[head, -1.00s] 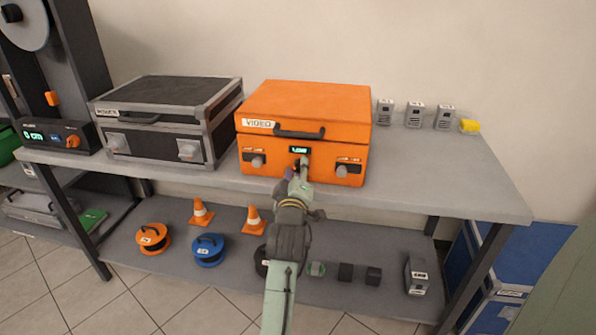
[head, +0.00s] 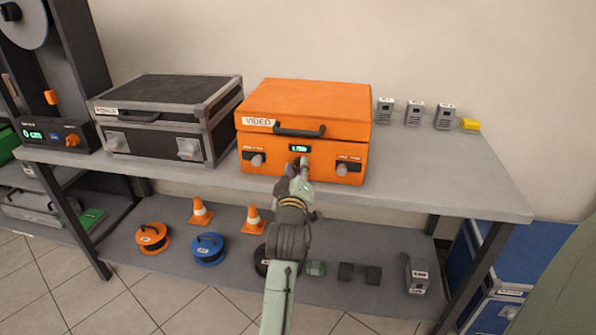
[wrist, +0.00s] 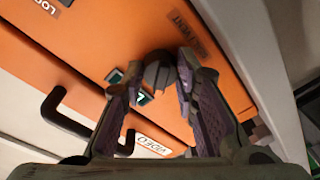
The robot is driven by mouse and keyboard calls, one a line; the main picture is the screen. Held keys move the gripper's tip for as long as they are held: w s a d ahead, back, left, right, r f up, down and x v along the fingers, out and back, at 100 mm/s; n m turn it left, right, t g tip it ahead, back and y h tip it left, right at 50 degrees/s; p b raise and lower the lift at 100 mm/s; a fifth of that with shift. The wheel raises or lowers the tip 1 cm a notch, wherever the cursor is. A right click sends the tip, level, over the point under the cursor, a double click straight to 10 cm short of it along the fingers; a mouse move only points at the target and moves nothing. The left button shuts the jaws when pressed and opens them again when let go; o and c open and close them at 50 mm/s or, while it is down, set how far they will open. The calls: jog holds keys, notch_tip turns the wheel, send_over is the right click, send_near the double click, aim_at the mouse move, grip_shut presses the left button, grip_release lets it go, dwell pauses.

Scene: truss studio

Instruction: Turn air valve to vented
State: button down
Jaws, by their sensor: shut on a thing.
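The orange case labelled VIDEO (head: 340,105) stands on the bench top with its lid closed. Its front carries a small green-lit display (head: 299,148), a left knob (head: 257,160) and a right knob (head: 342,169). My gripper (head: 300,168) is at the middle of the front, just below the display, and hides most of what it grips. In the wrist view, my gripper (wrist: 160,75) is shut on a dark grey round valve knob (wrist: 158,70), one finger on each side. A label (wrist: 190,35), seemingly reading VENT, is beside the knob. The knob's exact pointing direction cannot be told.
A black and grey case (head: 165,95) stands left on the bench top (head: 450,185). Several small grey devices and a yellow block (head: 469,124) stand right. Cable reels, cones and small blocks lie on the lower shelf (head: 340,290). The case's black handle (head: 300,131) sits above my gripper.

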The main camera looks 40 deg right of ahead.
jog(key=m+b, duration=0.1)
jog(key=m, duration=0.3)
jog(key=shift+f+m, duration=0.1)
jog(key=shift+m, duration=0.2)
jog(key=m+h+b, duration=0.1)
jog(key=m+b, duration=0.1)
jog(key=m, duration=0.1)
jog(key=shift+m, duration=0.4)
jog(key=m+b, duration=0.2)
jog(key=m, duration=0.2)
jog(key=shift+a+f+m+b, duration=0.1)
jog(key=shift+m+b, duration=0.2)
jog(key=shift+m, duration=0.1)
jog(key=shift+m+h+b, duration=0.4)
jog(key=shift+m+b, duration=0.7)
jog(key=shift+m, duration=1)
jog(key=shift+g, duration=0.3)
jog(key=c, duration=1.5)
grip_release()
jog(key=shift+c, duration=0.2)
